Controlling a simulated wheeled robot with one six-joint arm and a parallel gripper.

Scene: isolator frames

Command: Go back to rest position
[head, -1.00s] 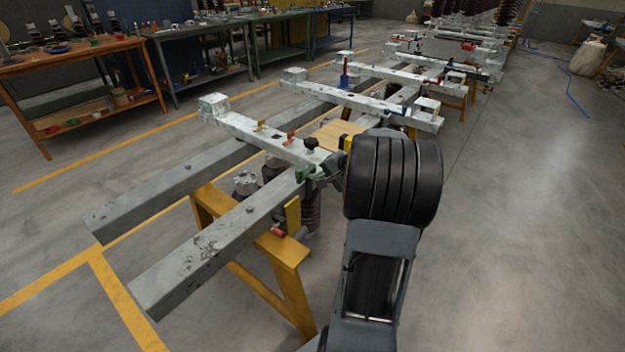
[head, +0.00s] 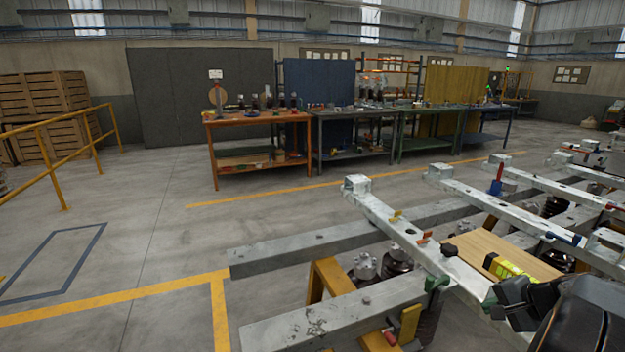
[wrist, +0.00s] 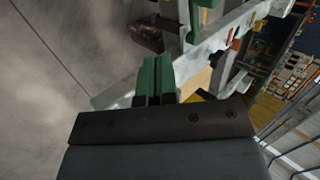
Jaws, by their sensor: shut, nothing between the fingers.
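My gripper (wrist: 156,75) shows in the wrist view with its two green fingers pressed together and nothing between them. My dark arm fills the lower right corner of the head view. In the wrist view a pale beam (wrist: 225,40) passes close beyond the fingers, and a dark brown insulator (wrist: 147,35) lies at the upper middle.
Grey beams (head: 330,238) on a yellow trestle (head: 330,277) lie left of the gripper. A wooden board (head: 500,250) and a yellow-green level (head: 510,268) are on the frame beside my arm. Workbenches (head: 262,117) stand behind. The floor at left (head: 150,230) is clear.

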